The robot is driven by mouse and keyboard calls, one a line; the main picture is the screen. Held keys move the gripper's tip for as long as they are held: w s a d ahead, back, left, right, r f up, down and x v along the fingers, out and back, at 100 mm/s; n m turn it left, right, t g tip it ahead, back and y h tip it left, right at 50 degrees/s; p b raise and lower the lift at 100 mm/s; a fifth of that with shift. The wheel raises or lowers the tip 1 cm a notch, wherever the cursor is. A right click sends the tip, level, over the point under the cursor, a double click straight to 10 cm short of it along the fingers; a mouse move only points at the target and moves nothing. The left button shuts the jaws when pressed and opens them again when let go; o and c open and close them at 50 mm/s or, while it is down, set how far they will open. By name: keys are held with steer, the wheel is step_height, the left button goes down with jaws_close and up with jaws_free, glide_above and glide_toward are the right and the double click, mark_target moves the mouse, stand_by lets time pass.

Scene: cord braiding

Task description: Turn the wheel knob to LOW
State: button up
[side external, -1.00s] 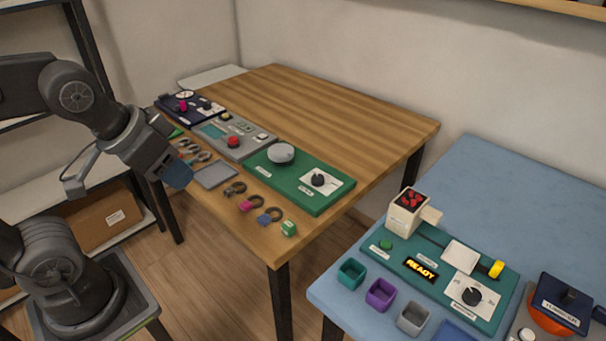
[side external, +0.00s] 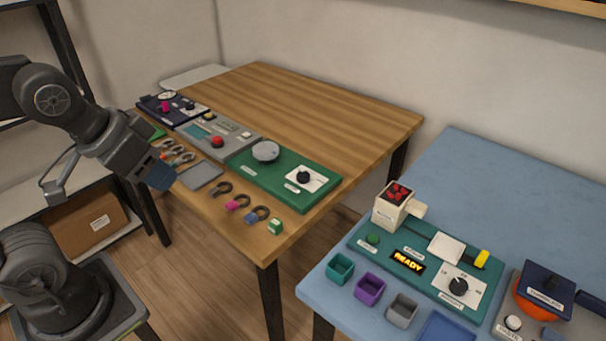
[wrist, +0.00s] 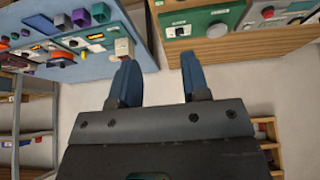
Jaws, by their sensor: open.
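A green panel (side external: 262,180) on the wooden table carries a round grey wheel (side external: 265,151) and a black knob (side external: 303,177) on a white dial plate. The dial lettering is too small to read, so I cannot tell its setting. The panel also shows at the top of the wrist view (wrist: 205,14). My gripper (side external: 160,177) hangs near the wooden table's left edge, apart from the panel and to its left. In the wrist view my gripper (wrist: 157,60) has its two blue fingers spread, with nothing between them.
A grey panel with a red button (side external: 217,142) and a dark panel (side external: 172,108) stand farther back. A blue table (side external: 480,180) holds a teal panel with another dial knob (side external: 458,286).

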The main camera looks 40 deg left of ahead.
steer(key=shift+o, duration=0.8)
steer(key=shift+r, duration=0.1)
steer(key=shift+o, duration=1.3)
steer(key=w+r+n+g, duration=0.1)
steer(key=w+r+n, duration=0.1)
steer(key=w, duration=0.6)
steer(key=shift+w+a+r, duration=0.25)
steer(key=shift+r, duration=0.6)
steer(key=n+g, duration=0.5)
steer(key=n, duration=0.5)
glide_above(303, 175)
step_height(303, 175, down, 17)
step_height(303, 175, down, 14)
steer(key=shift+w+r, duration=0.1)
steer(key=shift+c, duration=0.4)
steer(key=c, duration=0.8)
